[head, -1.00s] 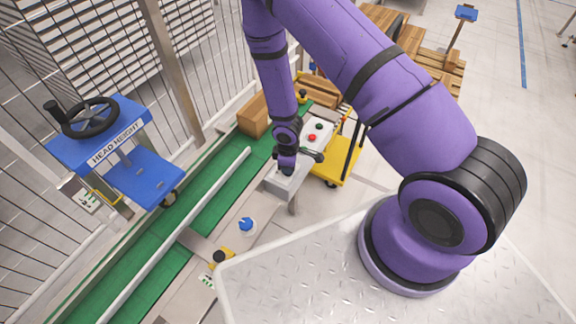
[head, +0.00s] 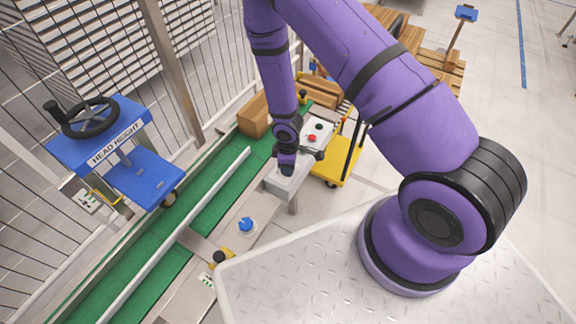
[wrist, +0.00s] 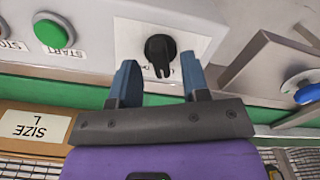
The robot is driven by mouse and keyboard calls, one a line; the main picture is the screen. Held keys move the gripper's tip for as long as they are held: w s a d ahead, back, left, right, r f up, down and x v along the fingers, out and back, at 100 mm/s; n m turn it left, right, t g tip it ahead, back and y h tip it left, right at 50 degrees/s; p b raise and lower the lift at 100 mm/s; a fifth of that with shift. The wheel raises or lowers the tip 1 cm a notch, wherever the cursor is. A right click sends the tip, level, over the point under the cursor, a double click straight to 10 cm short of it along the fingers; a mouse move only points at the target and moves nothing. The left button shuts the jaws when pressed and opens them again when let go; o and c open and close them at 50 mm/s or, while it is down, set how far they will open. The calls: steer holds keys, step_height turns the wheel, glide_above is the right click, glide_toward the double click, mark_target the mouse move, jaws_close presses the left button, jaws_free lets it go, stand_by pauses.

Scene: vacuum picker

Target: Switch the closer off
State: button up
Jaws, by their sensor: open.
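In the wrist view a black rotary knob (wrist: 160,53) sits on a pale plate on a grey control box. My gripper (wrist: 158,75) is open, with its two blue-grey fingertips apart, one on each side of the knob's lower end. I cannot tell whether either finger touches the knob. In the head view my gripper (head: 286,170) is over the near end of the grey control box (head: 290,184), and its wrist hides the knob. No writing that names the closer is readable.
A green START button (wrist: 54,33) is on the same box. The head view shows a red button (head: 312,138), a green conveyor (head: 150,259), a blue HEAD HEIGHT stand (head: 116,146) and a yellow cart (head: 337,163).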

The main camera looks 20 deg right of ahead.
step_height(320, 180, up, 10)
stand_by(0.5)
steer(key=shift+f, duration=0.1)
steer(key=d+r+m+t+h, duration=0.1)
steer(key=d+r+m, duration=0.2)
steer(key=r, duration=1.1)
steer(key=d+r+m+t, duration=0.2)
steer(key=d+r+m, duration=0.1)
steer(key=r, duration=1.2)
steer(key=s+r+m+t+y, duration=0.1)
steer(key=s+r+m, duration=0.4)
steer(key=s+r, duration=1.3)
steer(key=s+d+t, duration=0.1)
steer(key=s, duration=0.2)
steer(key=shift+r+m, duration=0.2)
steer(key=shift+m, duration=0.2)
